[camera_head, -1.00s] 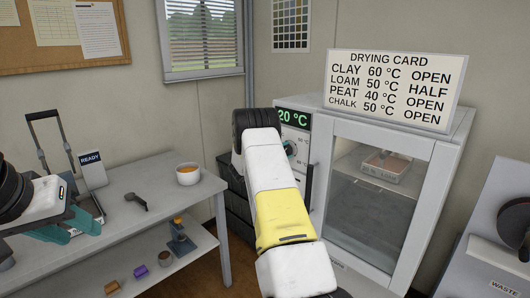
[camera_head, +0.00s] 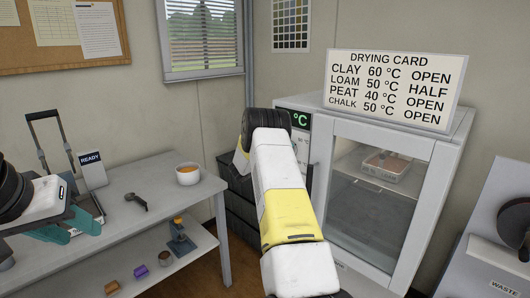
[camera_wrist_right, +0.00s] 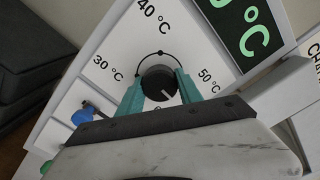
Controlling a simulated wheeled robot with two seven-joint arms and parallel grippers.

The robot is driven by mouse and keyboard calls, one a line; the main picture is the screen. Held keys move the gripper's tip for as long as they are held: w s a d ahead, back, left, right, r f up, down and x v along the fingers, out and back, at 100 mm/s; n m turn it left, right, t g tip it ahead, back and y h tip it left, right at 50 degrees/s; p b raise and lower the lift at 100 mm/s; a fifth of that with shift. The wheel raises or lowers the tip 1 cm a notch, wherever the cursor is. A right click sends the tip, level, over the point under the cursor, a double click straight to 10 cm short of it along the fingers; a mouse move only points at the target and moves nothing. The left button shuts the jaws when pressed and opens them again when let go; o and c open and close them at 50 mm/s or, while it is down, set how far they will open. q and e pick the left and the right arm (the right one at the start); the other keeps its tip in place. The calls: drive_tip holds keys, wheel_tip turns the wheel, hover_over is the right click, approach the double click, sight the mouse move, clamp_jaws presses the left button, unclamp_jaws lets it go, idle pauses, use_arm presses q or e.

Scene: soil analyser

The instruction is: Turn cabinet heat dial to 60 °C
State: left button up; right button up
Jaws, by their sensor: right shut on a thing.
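The cabinet heat dial (camera_wrist_right: 157,80) is a round black knob with a white pointer line, in the middle of the right wrist view. Labels 30, 40 and 50 °C surround it; the labels below are mostly hidden by my gripper. The pointer line slants to the lower right of the picture. My right gripper (camera_wrist_right: 158,88) has its teal fingers on both sides of the dial, shut on it. The green display (camera_head: 299,120) shows "°C", its number largely covered by my right arm in the head view. My left gripper (camera_head: 70,226) hangs over the table, its jaw gap unclear.
The drying cabinet (camera_head: 450,150) has a glass door and holds a tray (camera_head: 388,166). The drying card (camera_head: 392,88) on top reads clay 60 °C, open. The table (camera_head: 130,180) at left carries a bowl (camera_head: 188,175) and a dark tool (camera_head: 136,201). A waste unit (camera_head: 492,235) stands right.

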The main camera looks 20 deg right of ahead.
drive_tip(key=m, duration=0.4)
drive_tip(key=shift+f+m, duration=0.15)
drive_tip(key=shift+m, duration=0.15)
drive_tip(key=shift+a+m, duration=0.1)
drive_tip(key=shift+m, duration=1.9)
drive_tip(key=o, duration=1.4)
drive_tip(key=shift+c, duration=0.2)
drive_tip(key=v, duration=0.7)
drive_tip(key=shift+s+a, duration=0.15)
drive_tip(key=shift+a, duration=0.2)
